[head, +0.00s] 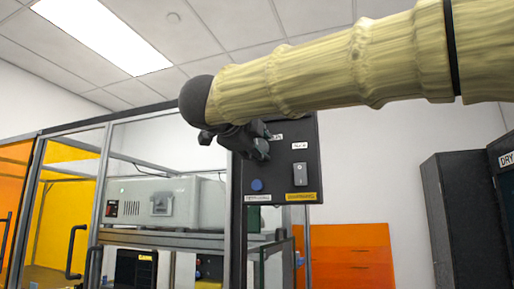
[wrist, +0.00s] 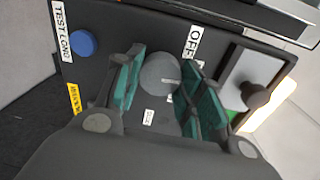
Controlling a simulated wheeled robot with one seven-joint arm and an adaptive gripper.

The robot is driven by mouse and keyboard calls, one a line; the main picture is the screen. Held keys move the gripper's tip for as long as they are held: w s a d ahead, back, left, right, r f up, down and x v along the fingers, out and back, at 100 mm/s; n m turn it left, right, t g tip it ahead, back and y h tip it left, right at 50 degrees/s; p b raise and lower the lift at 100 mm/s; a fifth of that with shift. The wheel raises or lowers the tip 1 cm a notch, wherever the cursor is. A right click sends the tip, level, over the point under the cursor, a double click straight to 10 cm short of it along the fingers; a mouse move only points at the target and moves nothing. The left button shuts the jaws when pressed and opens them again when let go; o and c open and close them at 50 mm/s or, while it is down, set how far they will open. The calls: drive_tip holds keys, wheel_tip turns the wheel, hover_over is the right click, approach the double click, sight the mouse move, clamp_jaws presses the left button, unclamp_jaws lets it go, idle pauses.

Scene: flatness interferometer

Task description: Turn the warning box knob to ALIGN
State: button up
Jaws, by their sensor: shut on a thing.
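The dark warning box (head: 276,182) is mounted on a grey upright post in the head view. My gripper (head: 262,142) reaches its upper left face and hides the knob there. In the wrist view the round grey knob (wrist: 160,74) sits between the two teal-padded fingers of my gripper (wrist: 160,92), which are shut on it. I cannot make out an ALIGN label or the knob's pointer.
A glazed metal-framed enclosure (head: 105,185) with a grey instrument (head: 160,203) stands left.

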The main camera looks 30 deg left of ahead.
drive_tip(key=shift+f+m, duration=0.1)
drive_tip(key=shift+m, duration=0.4)
drive_tip(key=o, duration=1)
drive_tip(key=v, duration=1.2)
drive_tip(key=shift+s, duration=0.1)
